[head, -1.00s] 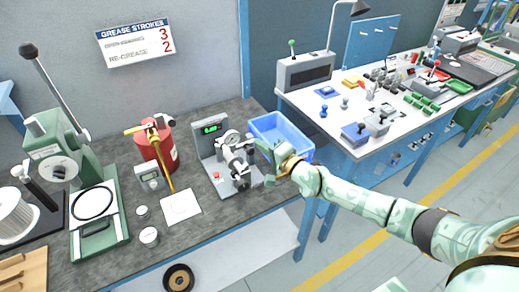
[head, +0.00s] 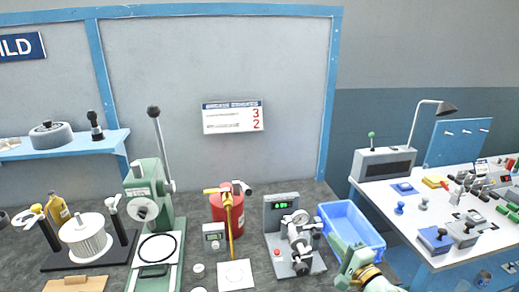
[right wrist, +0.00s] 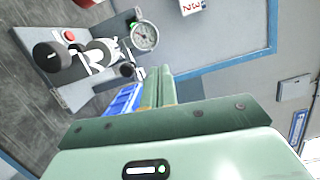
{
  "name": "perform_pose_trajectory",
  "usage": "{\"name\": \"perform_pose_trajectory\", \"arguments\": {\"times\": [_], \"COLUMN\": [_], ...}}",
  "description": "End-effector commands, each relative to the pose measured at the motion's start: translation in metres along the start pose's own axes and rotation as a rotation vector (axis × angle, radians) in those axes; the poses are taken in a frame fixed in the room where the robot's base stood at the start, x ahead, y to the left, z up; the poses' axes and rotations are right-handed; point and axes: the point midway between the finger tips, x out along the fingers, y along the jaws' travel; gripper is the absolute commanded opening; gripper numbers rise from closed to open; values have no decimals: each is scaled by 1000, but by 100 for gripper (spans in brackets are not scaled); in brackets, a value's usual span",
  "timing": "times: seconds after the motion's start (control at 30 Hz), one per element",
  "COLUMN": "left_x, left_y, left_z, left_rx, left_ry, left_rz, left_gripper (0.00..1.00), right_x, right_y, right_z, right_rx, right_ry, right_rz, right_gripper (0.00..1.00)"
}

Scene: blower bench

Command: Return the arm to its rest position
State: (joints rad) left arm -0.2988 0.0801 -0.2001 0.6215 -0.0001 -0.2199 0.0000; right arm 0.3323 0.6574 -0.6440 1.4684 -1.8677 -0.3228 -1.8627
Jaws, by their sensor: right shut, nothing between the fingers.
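My right gripper (head: 352,258) is at the bottom of the head view, in front of the blue bin (head: 330,222) and right of the gauge fixture (head: 296,243). Its green fingers (right wrist: 158,88) lie together in the right wrist view, shut with nothing between them. In that view the gauge fixture (right wrist: 92,58) is at upper left, and part of the blue bin (right wrist: 124,100) shows behind the fingers. The rest of the right arm is cut off by the bottom edge of the head view. My left gripper is not in view.
A green lever press (head: 155,215), a red grease canister (head: 221,208) and a white filter on a stand (head: 86,238) stand on the dark bench. A white table (head: 412,195) with several small parts and a lamp (head: 440,108) is at right.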

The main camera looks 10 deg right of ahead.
Motion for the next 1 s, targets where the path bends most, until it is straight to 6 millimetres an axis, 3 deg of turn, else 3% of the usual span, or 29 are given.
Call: {"name": "perform_pose_trajectory", "arguments": {"times": [0.03, 0.13, 0.2, 0.3, 0.4, 0.6, 0.63, 0.9, 1.0], "left_x": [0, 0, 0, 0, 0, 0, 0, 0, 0], "left_y": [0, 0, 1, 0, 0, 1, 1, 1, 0], "left_z": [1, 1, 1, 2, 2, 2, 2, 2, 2], "left_rx": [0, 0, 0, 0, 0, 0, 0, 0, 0], "left_ry": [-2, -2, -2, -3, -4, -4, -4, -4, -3], "left_rz": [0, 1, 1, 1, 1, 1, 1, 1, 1], "left_gripper": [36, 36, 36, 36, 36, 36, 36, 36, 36], "right_x": [-8, -39, -72, -122, -164, -231, -240, -313, -307], "right_y": [-4, -22, -27, -17, -1, 24, 27, 42, 76], "right_z": [17, 36, 33, 21, 16, 24, 26, 57, 58], "right_rx": [206, 827, 1329, 1891, 2260, 2700, -2742, -2104, -2076], "right_ry": [18, 114, 227, 400, 549, 803, -836, -803, -846], "right_rz": [-55, -231, -391, -624, -836, -1225, 1282, 1294, 1271], "right_gripper": [0, 0, 0, 0, 0, 0, 0, 0, 0]}}
